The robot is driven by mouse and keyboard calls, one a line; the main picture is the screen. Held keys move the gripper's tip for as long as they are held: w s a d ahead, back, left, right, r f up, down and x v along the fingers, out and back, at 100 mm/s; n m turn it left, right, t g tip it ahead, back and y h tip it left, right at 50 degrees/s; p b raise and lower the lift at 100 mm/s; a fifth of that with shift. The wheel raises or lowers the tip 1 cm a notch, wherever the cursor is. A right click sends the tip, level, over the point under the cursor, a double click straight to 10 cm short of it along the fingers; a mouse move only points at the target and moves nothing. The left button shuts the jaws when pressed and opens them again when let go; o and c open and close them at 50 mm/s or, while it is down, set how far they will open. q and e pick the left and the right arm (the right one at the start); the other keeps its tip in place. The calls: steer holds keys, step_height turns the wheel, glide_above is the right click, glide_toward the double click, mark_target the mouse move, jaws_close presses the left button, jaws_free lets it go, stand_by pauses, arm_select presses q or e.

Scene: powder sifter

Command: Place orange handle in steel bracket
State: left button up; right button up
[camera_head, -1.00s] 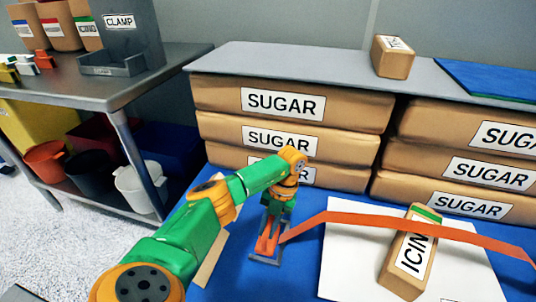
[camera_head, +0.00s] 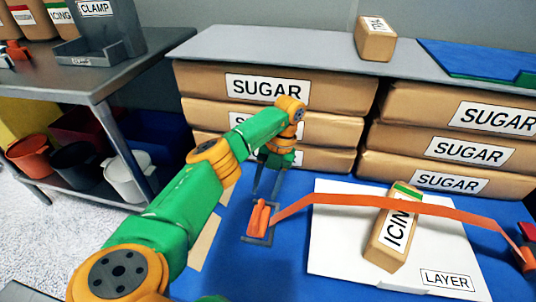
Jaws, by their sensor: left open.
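The orange handle (camera_head: 258,217) sits in the small grey steel bracket (camera_head: 271,239) on the blue surface, left of the white sheet. An orange strap (camera_head: 390,202) runs from it, arching to the right over the sheet. A second orange end piece (camera_head: 526,258) shows at the right edge, partly cut off. My left gripper (camera_head: 267,193) is open, its fingers pointing down just above and behind the handle, holding nothing. Whether a fingertip still touches the handle is hard to tell. My right gripper is not in view.
An ICING package (camera_head: 394,228) stands on the white LAYER sheet (camera_head: 335,235), under the strap. Stacked SUGAR bags (camera_head: 330,98) form a wall behind, below a grey shelf (camera_head: 290,50). A metal table (camera_head: 75,90) with a CLAMP holder (camera_head: 110,30) stands at left.

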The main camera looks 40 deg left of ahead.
arm_select(q)
steer(key=v, duration=0.3)
steer(key=shift+r+p, duration=0.2)
steer(key=shift+p, duration=0.1)
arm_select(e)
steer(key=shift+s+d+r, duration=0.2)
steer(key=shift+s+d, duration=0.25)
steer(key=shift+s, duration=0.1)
